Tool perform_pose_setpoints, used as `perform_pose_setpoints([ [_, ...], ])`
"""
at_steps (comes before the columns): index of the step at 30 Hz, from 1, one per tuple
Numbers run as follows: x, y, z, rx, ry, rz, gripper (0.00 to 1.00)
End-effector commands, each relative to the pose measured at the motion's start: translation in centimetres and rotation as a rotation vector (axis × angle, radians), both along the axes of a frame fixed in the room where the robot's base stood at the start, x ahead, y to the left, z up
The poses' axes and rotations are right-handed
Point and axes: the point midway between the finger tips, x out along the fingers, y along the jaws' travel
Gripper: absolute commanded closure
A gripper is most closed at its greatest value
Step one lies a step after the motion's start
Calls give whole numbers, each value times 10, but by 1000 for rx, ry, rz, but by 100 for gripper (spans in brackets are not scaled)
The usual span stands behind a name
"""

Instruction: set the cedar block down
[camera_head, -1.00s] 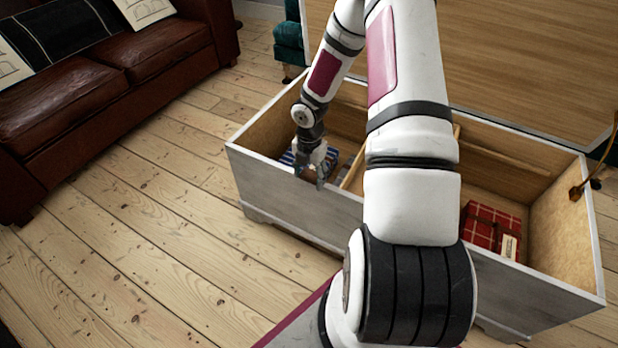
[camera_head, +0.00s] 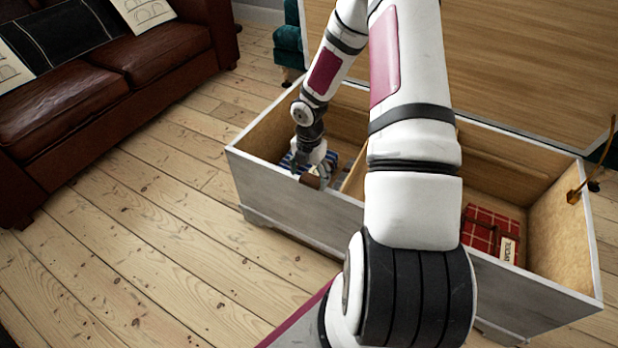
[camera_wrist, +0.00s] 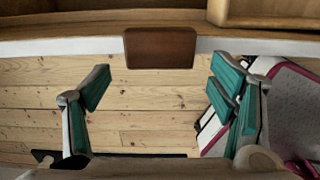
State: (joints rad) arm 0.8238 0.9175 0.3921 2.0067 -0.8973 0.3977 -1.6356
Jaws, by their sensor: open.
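The cedar block is a small red-brown block (camera_wrist: 160,47). In the wrist view it overlaps the white front rim of the chest (camera_wrist: 70,47), beyond my fingertips and midway between them. I cannot tell whether it rests on the rim or against it. My gripper (camera_wrist: 158,88) is open, its teal-padded fingers wide apart with bare space between them, apart from the block. In the head view my gripper (camera_head: 318,178) is at the front wall of the chest's left compartment, with the block (camera_head: 310,181) small and partly hidden beside it.
The open grey chest (camera_head: 290,205) has a wooden divider (camera_head: 352,180). Blue striped cloth (camera_head: 290,160) lies in the left compartment; red plaid cloth (camera_head: 478,222) with a cream label (camera_head: 508,249) lies in the right. A brown leather sofa (camera_head: 110,80) stands left. The floor between is clear.

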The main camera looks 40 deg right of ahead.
Motion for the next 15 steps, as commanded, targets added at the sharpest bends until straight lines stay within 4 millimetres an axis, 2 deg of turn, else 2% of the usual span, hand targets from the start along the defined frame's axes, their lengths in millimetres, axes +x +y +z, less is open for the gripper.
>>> perform_pose_setpoints([
  [1,0,0,14,0,-3,0,22],
  [6,0,-1,50,-1,-3,0,22],
  [12,0,-1,84,-1,-3,0,22],
  [15,0,0,94,0,-1,1,22],
])
